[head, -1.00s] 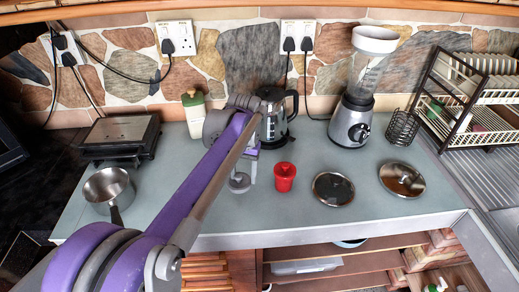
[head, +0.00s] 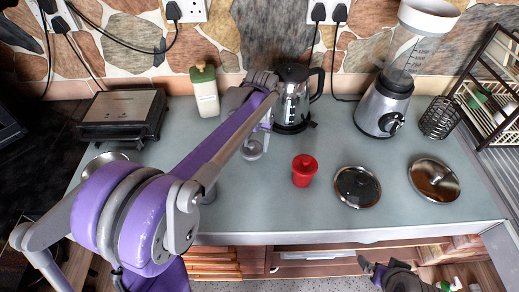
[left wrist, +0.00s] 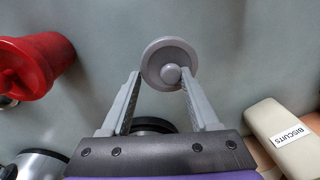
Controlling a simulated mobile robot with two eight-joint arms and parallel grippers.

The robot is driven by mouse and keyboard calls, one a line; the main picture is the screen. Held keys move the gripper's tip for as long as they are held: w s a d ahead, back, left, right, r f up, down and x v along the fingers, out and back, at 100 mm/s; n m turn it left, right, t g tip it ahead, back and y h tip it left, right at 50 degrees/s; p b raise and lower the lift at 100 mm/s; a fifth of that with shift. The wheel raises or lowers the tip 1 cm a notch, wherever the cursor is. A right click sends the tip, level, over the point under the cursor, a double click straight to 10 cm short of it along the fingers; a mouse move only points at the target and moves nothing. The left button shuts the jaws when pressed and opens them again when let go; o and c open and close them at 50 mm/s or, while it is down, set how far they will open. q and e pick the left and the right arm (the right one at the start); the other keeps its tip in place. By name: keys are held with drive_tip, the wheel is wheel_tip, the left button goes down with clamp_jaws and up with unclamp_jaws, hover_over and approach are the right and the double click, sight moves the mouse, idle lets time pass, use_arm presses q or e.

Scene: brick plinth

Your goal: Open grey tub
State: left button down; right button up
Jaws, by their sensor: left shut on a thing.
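A small round grey lid (head: 252,152) with a centre knob is at my left gripper (head: 258,130) above the counter. In the left wrist view the lid (left wrist: 171,73) lies between the fingertips of that gripper (left wrist: 160,78), which is shut on it. The lid's underside is hidden. A small grey shape (head: 208,195) shows just beside my left forearm, mostly covered; I cannot tell whether it is the tub's body. My right gripper (head: 378,272) shows dark at the bottom edge, below the counter front; its jaws are unclear.
A red tub (head: 304,170) stands right of the lid, with two round pan lids (head: 357,187) (head: 434,179) beyond. Behind are a kettle (head: 292,100), a biscuits jar (head: 204,90) and a blender (head: 383,107). A grill (head: 122,115) stands at left. The counter's middle front is clear.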

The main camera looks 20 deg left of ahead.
sight(257, 148)
use_arm(q)
drive_tip(key=shift+w+f, duration=0.1)
drive_tip(key=shift+f, duration=2.05)
drive_tip(key=shift+c, duration=0.6)
unclamp_jaws()
drive_tip(key=shift+f, duration=0.1)
wheel_tip(257, 148, up, 12)
drive_tip(key=s+d+f+t, duration=0.2)
drive_tip(key=s+f, duration=0.1)
drive_tip(key=s, duration=0.3)
drive_tip(key=s+d+f+m+t, duration=0.1)
drive_tip(key=s+d+f, duration=0.1)
drive_tip(key=s, duration=0.5)
drive_tip(key=s+d+f+t, duration=0.2)
drive_tip(key=s+f, duration=0.2)
drive_tip(key=s, duration=0.3)
drive_tip(key=shift+d+f+m+t+h+p, duration=0.1)
drive_tip(key=shift+d+m+t+h+p, duration=0.2)
drive_tip(key=shift+h, duration=0.1)
